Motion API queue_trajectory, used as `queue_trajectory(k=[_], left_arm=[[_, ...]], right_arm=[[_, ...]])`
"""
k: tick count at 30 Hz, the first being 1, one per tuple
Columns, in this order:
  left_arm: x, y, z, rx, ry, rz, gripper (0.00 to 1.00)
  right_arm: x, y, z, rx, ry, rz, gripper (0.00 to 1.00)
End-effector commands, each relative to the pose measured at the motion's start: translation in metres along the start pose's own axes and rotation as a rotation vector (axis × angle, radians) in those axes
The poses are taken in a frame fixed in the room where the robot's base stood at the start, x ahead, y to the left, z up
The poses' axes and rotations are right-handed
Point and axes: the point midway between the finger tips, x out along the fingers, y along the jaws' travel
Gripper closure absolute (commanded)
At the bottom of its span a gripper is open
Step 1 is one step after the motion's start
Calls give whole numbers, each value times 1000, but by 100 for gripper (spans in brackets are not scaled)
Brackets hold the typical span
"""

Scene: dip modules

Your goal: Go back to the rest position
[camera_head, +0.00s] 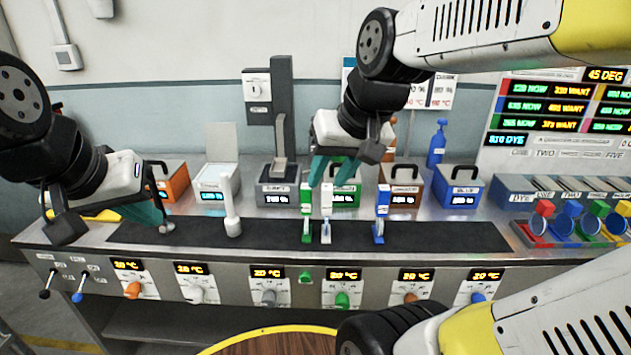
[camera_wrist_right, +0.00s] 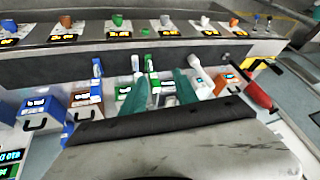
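In the head view my left gripper (camera_head: 152,212) is low over the left end of the dark strip, with teal fingers beside a small grey round-ended piece (camera_head: 167,227). I cannot tell whether they hold it. My right gripper (camera_head: 329,171) hangs above the counter near the green box (camera_head: 345,188). Its teal fingers are spread, with nothing between them, in the right wrist view too (camera_wrist_right: 160,92). A green module (camera_head: 305,201), a white module (camera_head: 326,207) and a blue module (camera_head: 381,211) stand upright on the strip. A white rod-like piece (camera_head: 232,212) stands further left.
Several handled boxes with displays line the back, including an orange box (camera_head: 173,181) and a blue box (camera_head: 459,187). A grey column (camera_head: 283,105) rises behind them. Coloured dye cups (camera_head: 570,222) stand at the right. The dark strip (camera_head: 440,237) is clear on its right part.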

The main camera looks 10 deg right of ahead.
Motion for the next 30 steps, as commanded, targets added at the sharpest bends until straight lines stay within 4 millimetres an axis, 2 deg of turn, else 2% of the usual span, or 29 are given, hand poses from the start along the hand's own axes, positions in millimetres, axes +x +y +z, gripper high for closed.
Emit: queue_trajectory(k=[1, 3, 7, 30], left_arm=[[0, 0, 0, 0, 0, 0, 100], [0, 0, 0, 0, 0, 0, 100], [0, 0, 0, 0, 0, 0, 100], [0, 0, 0, 0, 0, 0, 100]], right_arm=[[-4, -3, 12, -16, 30, -6, 64], [-5, -6, 23, -35, 56, -11, 64], [-6, -8, 33, -52, 80, -15, 64], [-6, -8, 34, -53, 82, -16, 64]])
